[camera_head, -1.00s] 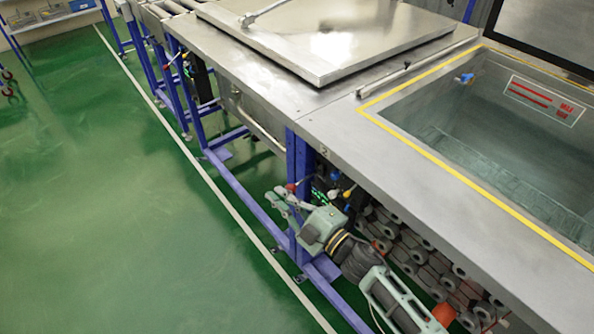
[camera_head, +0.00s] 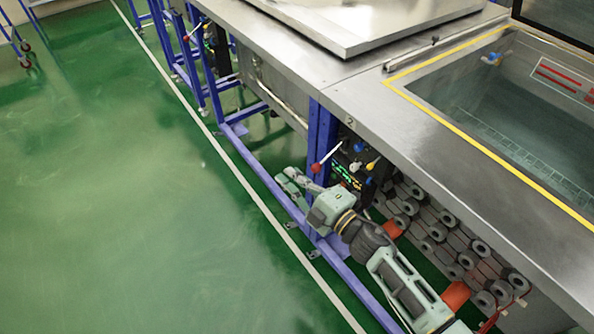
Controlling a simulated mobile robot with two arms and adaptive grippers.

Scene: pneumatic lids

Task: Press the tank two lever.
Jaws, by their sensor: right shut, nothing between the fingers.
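The tank two lever (camera_head: 328,155) is a thin pale rod with a red knob, sticking out to the lower left from the control panel under the tabletop. A label "2" (camera_head: 349,121) sits on the edge above it. My right gripper (camera_head: 287,181) is shut and empty, low in front of the panel, to the lower left of the red knob. A gap seems to show between them, but depth is hard to judge. The tank (camera_head: 440,140) to the right of the label stands open, with a yellow-edged opening. My left gripper is not in view.
Blue and yellow knobs (camera_head: 373,163) sit beside the lever on the panel. A blue frame post (camera_head: 322,135) stands just left of it. Another red-knobbed lever (camera_head: 190,34) is farther back. A flat metal lid (camera_head: 360,22) lies on the table.

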